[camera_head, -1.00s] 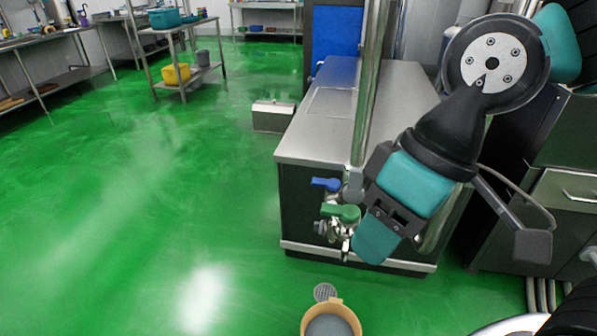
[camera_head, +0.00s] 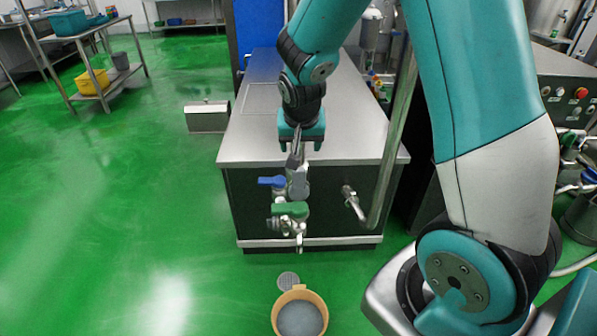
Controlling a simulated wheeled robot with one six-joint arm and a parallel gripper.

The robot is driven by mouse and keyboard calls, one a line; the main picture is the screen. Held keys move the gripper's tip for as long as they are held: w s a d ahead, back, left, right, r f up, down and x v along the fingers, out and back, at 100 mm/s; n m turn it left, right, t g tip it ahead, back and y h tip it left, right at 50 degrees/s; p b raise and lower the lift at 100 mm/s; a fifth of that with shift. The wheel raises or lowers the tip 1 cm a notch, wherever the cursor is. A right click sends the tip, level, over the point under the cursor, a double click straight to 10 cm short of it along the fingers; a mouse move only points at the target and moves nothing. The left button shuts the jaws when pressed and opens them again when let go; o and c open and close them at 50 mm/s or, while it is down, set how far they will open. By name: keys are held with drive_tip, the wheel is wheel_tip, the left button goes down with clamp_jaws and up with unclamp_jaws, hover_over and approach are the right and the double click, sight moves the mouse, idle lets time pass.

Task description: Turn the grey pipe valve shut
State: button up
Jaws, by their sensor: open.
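The grey pipe valve (camera_head: 298,184) sits on the front of the steel-topped cabinet, above the other two valves. A dark grey, tilted piece that looks like its lever (camera_head: 294,160) rises from it. My gripper (camera_head: 302,145) points down over the valve with its teal fingers apart, one on each side of the lever's upper part. I cannot tell whether they touch it. A blue-handled valve (camera_head: 270,181) is just left of the grey body, and a green-handled valve (camera_head: 289,209) is below.
The steel cabinet top (camera_head: 350,120) lies behind my gripper. A steel pipe (camera_head: 394,140) and a steel stub (camera_head: 351,200) are to the right. An orange-rimmed bucket (camera_head: 278,322) stands below by a floor drain (camera_head: 289,280). Green floor (camera_head: 120,200) is clear at left.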

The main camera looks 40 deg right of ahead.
sight(299, 170)
drive_tip(key=p+x, duration=0.2)
drive_tip(key=x, duration=1.4)
drive_tip(key=shift+s+a, duration=0.1)
clamp_jaws()
